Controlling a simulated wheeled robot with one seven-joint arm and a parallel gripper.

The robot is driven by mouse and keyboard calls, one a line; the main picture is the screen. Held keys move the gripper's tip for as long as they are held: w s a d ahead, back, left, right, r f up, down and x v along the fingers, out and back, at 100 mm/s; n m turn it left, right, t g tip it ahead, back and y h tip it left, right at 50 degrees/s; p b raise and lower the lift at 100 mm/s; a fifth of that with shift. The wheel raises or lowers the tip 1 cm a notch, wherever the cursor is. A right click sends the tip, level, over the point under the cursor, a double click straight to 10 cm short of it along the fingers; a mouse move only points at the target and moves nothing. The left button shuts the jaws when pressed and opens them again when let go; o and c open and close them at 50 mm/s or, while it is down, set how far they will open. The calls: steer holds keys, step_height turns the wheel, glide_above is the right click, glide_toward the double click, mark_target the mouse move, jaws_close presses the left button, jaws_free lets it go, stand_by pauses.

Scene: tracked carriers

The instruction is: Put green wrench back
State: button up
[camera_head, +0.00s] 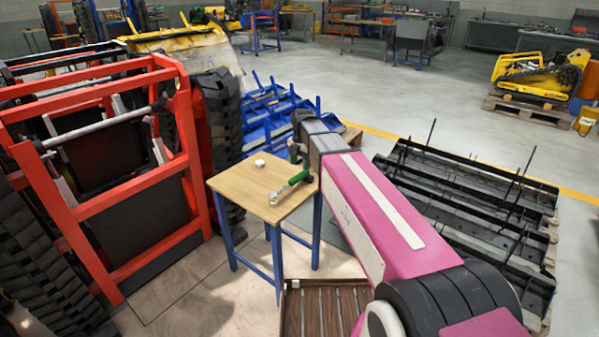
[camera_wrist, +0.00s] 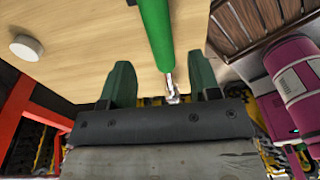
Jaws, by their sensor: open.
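The green wrench (camera_head: 291,187) lies on the small wooden table (camera_head: 240,187), near its right edge. Its metal head points to the front left in the head view. In the wrist view its green handle (camera_wrist: 154,30) runs down toward the gap between my fingers, with a metal end (camera_wrist: 173,92) showing there. My gripper (camera_wrist: 163,80) is open, with a green finger on each side of the wrench's line. I cannot tell whether the fingers are level with the wrench. In the head view my gripper (camera_head: 298,152) is at the table's right edge, partly hidden by my arm.
A white round object (camera_head: 260,163) lies on the table and also shows in the wrist view (camera_wrist: 26,47). A brown slatted wooden crate (camera_head: 322,308) stands on the floor in front. A red frame (camera_head: 95,205) is close at left; black racks (camera_head: 465,200) lie at right.

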step_height(320, 180, up, 6)
steer(key=s+d+f+m, duration=1.8)
steer(key=s+f+m, duration=0.1)
steer(key=m, duration=0.9)
steer(key=shift+d+f+t+h, duration=0.3)
steer(key=shift+d+f+t, duration=0.1)
steer(key=shift+f, duration=0.05)
